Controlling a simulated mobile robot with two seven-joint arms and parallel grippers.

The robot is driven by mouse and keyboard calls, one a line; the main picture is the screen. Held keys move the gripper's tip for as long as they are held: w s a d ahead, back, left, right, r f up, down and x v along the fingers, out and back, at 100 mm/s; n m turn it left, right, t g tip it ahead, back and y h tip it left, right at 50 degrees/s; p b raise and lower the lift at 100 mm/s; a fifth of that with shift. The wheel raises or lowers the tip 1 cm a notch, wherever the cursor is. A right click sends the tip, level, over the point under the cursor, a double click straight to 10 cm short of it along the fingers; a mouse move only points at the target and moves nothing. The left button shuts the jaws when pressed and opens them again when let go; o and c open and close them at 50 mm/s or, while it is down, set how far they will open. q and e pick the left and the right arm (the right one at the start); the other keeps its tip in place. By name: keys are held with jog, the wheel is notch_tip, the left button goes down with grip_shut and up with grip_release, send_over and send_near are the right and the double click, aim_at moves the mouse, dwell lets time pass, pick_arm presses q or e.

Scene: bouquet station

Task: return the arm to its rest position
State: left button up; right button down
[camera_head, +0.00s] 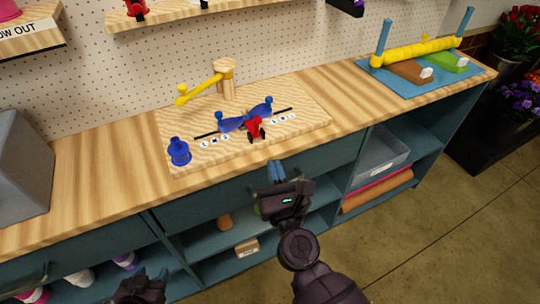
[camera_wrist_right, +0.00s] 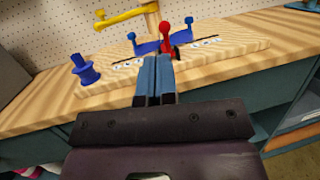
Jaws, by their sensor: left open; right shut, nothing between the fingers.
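My right gripper (camera_head: 276,172) is in front of the bench edge, below the wooden board. Its blue fingers are together and empty; they also show in the right wrist view (camera_wrist_right: 155,80). My left gripper (camera_head: 140,287) is at the bottom edge, low in front of the shelves, mostly cut off; its fingertips are hard to make out. The wooden board (camera_head: 310,118) lies on the bench, bearing a blue winged fixture (camera_head: 233,123), a red knobbed piece (camera_head: 255,128), a blue spool (camera_head: 179,151) and a yellow arm on a wooden post (camera_head: 225,80).
The wooden bench top (camera_head: 95,180) is clear left of the board. A grey box (camera_head: 22,165) stands at its left end. A blue mat (camera_head: 375,80) with a yellow roller (camera_head: 415,52) is at the right. Open shelves below hold a grey bin (camera_head: 378,160).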

jog(key=shift+s+d, duration=0.15)
jog(key=shift+s, duration=0.45)
jog(key=s+d+f+n+g, duration=0.1)
jog(key=d+f+n+g, duration=0.4)
jog(key=n, duration=1)
jog(key=s+d+f+n, duration=0.1)
jog(key=d+f+n, duration=0.4)
jog(key=n, duration=1)
jog(key=s+d+f+n+g+h, duration=0.3)
jog(key=s+d+f, duration=0.8)
jog(key=d, duration=0.4)
jog(key=shift+s+d+f+n+g+h, duration=0.25)
jog(key=shift+s+n+g+h, duration=0.1)
jog(key=shift+n+h, duration=0.55)
